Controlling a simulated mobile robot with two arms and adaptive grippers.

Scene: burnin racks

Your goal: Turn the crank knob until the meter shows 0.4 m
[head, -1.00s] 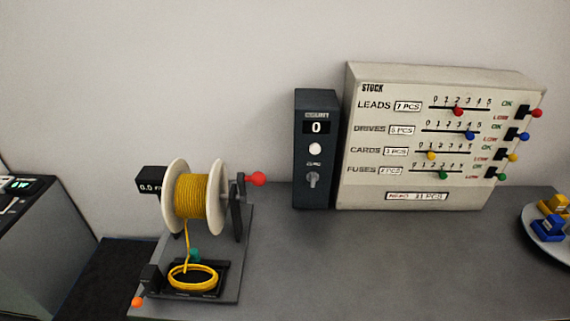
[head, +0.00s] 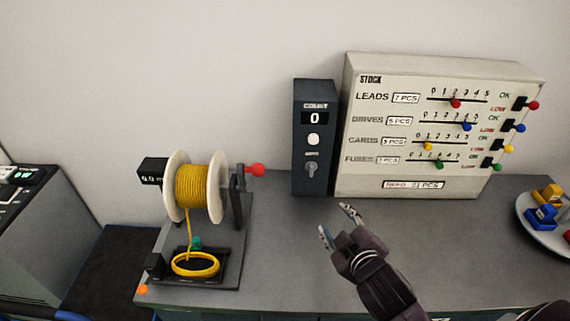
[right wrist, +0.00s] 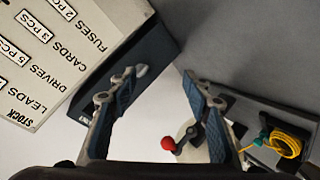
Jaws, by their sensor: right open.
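The red crank knob (head: 255,170) sticks out on the right side of the spool stand, on a dark crank arm. It also shows in the right wrist view (right wrist: 168,143), low between the fingers. The white spool (head: 216,190) carries yellow cord (head: 191,187), which runs down to a coil (head: 195,264) on the stand's base. The small black meter (head: 152,171) at the spool's left seems to read 0.0 m. My right gripper (head: 337,221) is open and empty above the table, right of the knob and apart from it. My left gripper is not in view.
A dark counter box (head: 313,150) and a pale stock panel (head: 440,130) with coloured sliders stand at the back. A plate (head: 530,238) with blue and yellow parts is at the right edge. The table (head: 285,255) between spool stand and right gripper is clear.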

